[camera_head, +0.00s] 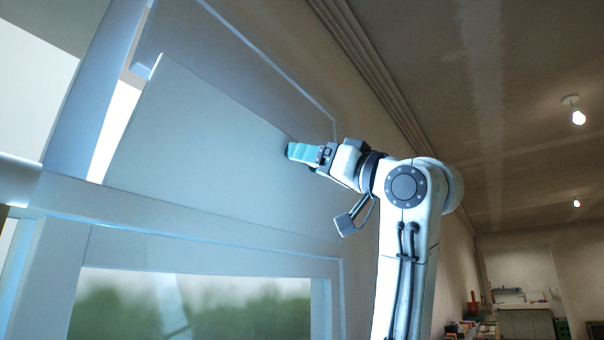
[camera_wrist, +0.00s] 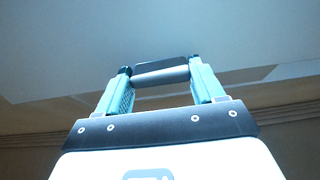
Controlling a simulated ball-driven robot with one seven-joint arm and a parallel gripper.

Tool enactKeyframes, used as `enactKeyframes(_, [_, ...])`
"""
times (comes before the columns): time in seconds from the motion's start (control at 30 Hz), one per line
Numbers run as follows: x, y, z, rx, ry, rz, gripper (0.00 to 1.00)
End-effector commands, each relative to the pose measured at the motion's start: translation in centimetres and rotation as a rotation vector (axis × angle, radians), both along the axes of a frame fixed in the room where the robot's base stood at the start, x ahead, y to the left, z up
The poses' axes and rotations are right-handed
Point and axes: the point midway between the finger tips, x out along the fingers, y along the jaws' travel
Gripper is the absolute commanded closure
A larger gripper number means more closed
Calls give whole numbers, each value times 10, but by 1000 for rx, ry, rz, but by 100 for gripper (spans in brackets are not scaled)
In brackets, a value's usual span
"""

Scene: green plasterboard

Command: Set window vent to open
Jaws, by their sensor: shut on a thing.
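The window vent (camera_head: 205,155) is a pale blue-grey panel in the upper part of the window. It stands tilted out from the white frame (camera_head: 180,225), with a bright gap along its left side. My gripper (camera_head: 298,152) is at the right part of the panel, its teal fingers against it. In the wrist view, my gripper (camera_wrist: 160,68) has one finger at each end of a short dark grey handle (camera_wrist: 160,76) and is shut on it. The panel (camera_wrist: 60,50) fills the upper part of that view. The handle is hidden behind the fingers in the head view.
A lower window pane (camera_head: 200,305) shows blurred greenery. Another pale panel (camera_head: 235,55) rises behind the vent. The ceiling (camera_head: 480,90) has two lit bulbs. A bench (camera_head: 525,320) with clutter stands far back at right. Open room lies to the right of my arm.

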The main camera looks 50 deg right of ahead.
Motion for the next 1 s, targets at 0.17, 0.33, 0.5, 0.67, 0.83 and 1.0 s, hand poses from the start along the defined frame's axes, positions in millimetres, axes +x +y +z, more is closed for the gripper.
enactKeyframes(0.17, [-7, -1, -11, 4, -64, 0, 87])
enactKeyframes(0.33, [-9, -1, -12, 4, -92, -1, 87])
enactKeyframes(0.5, [-10, -1, -12, 4, -97, -1, 87])
enactKeyframes(0.67, [-10, -1, -12, 4, -96, -1, 87])
enactKeyframes(0.83, [-10, -1, -12, 4, -95, -1, 22])
enactKeyframes(1.0, [-10, -1, -12, 4, -95, -1, 6])
